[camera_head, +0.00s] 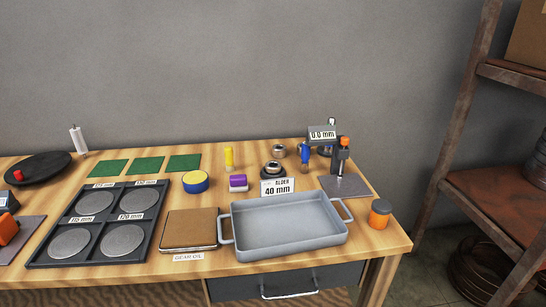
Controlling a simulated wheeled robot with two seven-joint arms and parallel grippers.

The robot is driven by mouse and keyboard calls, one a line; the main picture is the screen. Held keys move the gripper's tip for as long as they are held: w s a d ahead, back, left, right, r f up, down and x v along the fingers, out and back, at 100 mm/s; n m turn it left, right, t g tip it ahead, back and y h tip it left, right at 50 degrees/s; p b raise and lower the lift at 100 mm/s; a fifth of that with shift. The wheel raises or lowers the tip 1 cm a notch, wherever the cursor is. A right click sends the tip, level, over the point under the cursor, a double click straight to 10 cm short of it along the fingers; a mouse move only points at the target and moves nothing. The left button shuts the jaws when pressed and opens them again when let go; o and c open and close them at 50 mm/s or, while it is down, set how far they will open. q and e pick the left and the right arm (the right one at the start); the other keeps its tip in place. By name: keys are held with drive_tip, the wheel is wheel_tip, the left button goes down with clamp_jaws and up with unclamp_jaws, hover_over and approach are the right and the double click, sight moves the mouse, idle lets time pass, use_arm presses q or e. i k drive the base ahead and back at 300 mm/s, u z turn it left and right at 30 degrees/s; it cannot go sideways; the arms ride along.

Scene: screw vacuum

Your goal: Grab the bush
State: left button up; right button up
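No gripper is in view. No thing carries the name bush. A small metal ring-like part (272,167) sits on a dark base behind a white card (278,187) reading "ALDER 40 mm". Another small round metal part (278,151) stands behind it. More small metal parts stand near the blue-handled item (305,154), partly hidden by the gauge. I cannot tell for certain which of these is the bush.
The wooden table (378,240) holds a grey handled tray (290,246), a brown-topped pad (190,228), a dark rack of metal discs (70,242), a gauge stand (338,160) and an orange jar (380,213). A shelf (490,200) stands at right.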

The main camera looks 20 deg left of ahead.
sight(273, 169)
drive_tip(key=z, duration=0.95)
drive_tip(key=i, duration=0.95)
drive_tip(key=u, duration=3.25)
